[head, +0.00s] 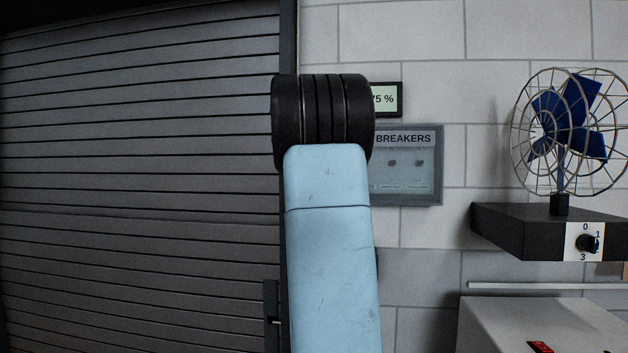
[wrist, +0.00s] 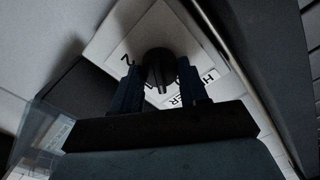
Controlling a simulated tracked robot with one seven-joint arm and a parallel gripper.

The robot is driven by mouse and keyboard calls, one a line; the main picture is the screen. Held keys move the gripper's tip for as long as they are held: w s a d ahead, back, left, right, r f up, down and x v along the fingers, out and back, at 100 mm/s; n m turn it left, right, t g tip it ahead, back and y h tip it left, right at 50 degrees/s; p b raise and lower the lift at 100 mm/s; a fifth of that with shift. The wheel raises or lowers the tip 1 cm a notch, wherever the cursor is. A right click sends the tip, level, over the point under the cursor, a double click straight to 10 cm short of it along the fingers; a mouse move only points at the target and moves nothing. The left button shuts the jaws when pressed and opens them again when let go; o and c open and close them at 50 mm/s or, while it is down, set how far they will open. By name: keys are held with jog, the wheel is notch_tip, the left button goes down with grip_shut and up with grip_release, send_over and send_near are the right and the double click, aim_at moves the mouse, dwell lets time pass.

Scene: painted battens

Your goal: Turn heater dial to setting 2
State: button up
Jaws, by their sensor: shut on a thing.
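In the wrist view a dark round dial knob (wrist: 158,62) sits on a white plate (wrist: 105,42). A tilted "2" is printed left of the knob, and another mark is partly hidden below it. A label on the plate's right side, partly covered by a finger, shows letters that fit "HEATER". My gripper (wrist: 160,80) has one dark blue finger on each side of the knob and is shut on it. I cannot tell for certain which number the knob points to. The heater dial and my gripper do not show in the head view.
In the head view a caged blue fan (head: 568,130) stands on a dark box with its own 0–3 dial (head: 588,243). A breaker panel (head: 408,165) and a "75 %" display (head: 388,99) hang behind my arm. A grey slatted shutter (head: 140,180) fills the left.

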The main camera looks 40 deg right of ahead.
jog(key=shift+s+d+f+m, duration=0.1)
jog(key=shift+f+m, duration=0.05)
jog(key=shift+m, duration=3.4)
jog(key=shift+w+f+m, duration=0.1)
jog(key=shift+f+m, duration=0.05)
jog(key=shift+m, duration=3.35)
jog(key=shift+s+d+f+m, duration=0.1)
jog(key=shift+f+m, duration=0.05)
jog(key=shift+m, duration=3.4)
jog(key=shift+a, duration=0.1)
jog(key=shift+r, duration=0.1)
jog(key=o, duration=1)
jog(key=shift+o, duration=0.2)
